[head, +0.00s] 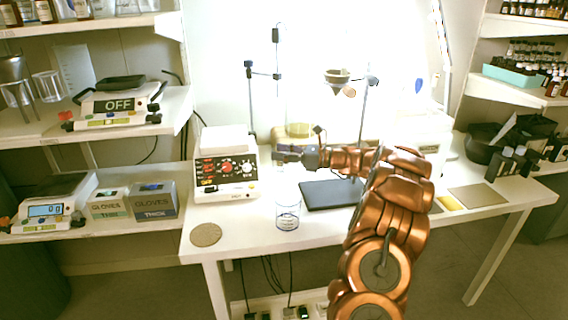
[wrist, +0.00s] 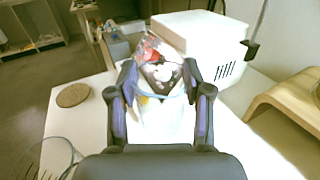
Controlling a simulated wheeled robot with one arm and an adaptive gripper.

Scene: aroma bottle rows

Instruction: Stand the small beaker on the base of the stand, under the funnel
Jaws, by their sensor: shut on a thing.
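My gripper (head: 281,156) is shut on the small beaker (wrist: 160,116), a clear vessel with a bluish rim, seen between the fingers in the wrist view (wrist: 161,85). In the head view the beaker is hard to make out. The stand has a dark flat base (head: 328,196) on the table and an upright rod (head: 363,125). The funnel (head: 338,77) is held high on it, above the base. My arm hides part of the base and rod.
A larger clear beaker (head: 288,215) stands near the table's front edge; it also shows in the wrist view (wrist: 57,160). A round cork mat (head: 206,234) lies at the front left. The control box (head: 226,172) stands behind. Another rod stand (head: 250,100) is at the back.

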